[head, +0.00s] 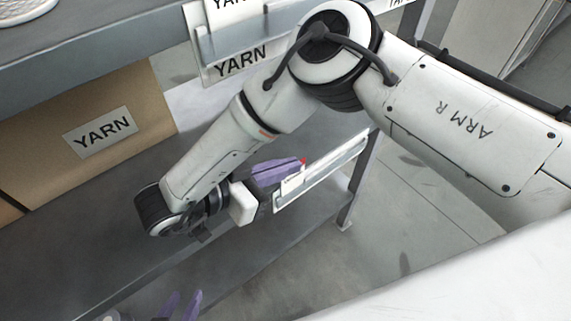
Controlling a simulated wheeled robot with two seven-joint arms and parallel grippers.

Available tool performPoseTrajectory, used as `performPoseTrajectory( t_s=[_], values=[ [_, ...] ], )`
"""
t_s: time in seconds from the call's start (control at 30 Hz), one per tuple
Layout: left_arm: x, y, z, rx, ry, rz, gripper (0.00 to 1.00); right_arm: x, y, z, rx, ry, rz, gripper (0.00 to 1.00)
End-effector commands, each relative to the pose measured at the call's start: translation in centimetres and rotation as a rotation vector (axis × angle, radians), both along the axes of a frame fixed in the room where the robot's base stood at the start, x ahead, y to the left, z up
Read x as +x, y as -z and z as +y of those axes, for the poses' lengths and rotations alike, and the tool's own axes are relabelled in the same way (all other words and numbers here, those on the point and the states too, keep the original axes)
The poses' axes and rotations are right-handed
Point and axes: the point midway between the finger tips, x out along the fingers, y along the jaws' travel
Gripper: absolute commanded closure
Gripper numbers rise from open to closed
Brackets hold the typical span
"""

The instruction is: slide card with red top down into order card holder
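The card with the red top (292,181) is a small white card. A bit of red shows at the purple fingertips of my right gripper (298,164), which look closed together on it. The card is at the left part of the order card holder (325,174), a pale, long holder along the lower shelf's front edge. I cannot tell whether the card's lower edge is inside the holder or just above it. My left gripper (182,304) is at the bottom edge of the picture, its two purple fingers apart, with nothing seen between them.
A cardboard box labelled YARN (140,115) stands on the lower shelf (95,245) at left. An upper shelf (90,55) carries another holder (232,42) with YARN cards. My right arm crosses above the lower shelf. Floor (420,215) is open at right.

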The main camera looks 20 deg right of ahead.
Motion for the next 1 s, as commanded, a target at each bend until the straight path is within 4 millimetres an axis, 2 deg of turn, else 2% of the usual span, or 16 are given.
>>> performPoseTrajectory(
  t_s=[0.4,1.0],
  values=[
    [-0.6,1.5,0.0,0.0,0.0,0.012,0.69,0.0,1.2,0.0,0.0,0.0,0.0,1.0],
    [-0.5,2.7,0.0,0.0,-0.001,0.01,0.69,0.0,2.7,0.0,0.0,0.0,0.0,1.0]
  ],
)
